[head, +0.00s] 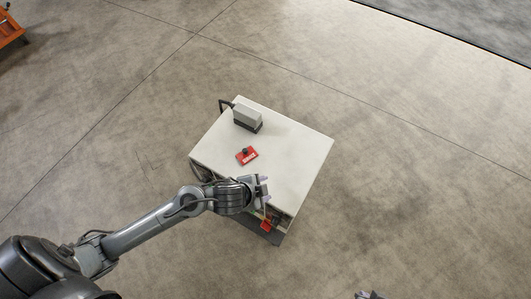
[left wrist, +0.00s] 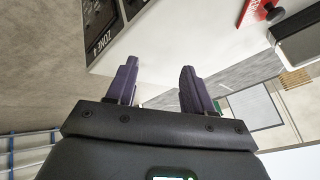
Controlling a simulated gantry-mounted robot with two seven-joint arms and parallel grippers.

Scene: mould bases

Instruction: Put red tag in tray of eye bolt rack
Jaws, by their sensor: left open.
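A red tag (head: 247,155) with white marking and a black knob lies on top of a white cabinet (head: 300,140). In the left wrist view the red tag (left wrist: 256,12) is at the upper right, on the white top. My left gripper (head: 264,189) is over the cabinet's front edge, below and right of the tag. In the left wrist view its two dark fingers (left wrist: 158,70) are apart with nothing between them. Part of my right gripper (head: 369,295) shows at the bottom edge. I cannot make out an eye bolt rack or its tray.
A grey box with a dark base (head: 247,117) stands on the cabinet behind the tag. Another red item (head: 267,225) is low at the cabinet's front. A dark panel reading "ZONE 4" (left wrist: 100,30) faces the left wrist camera. An orange object (head: 10,30) is far left.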

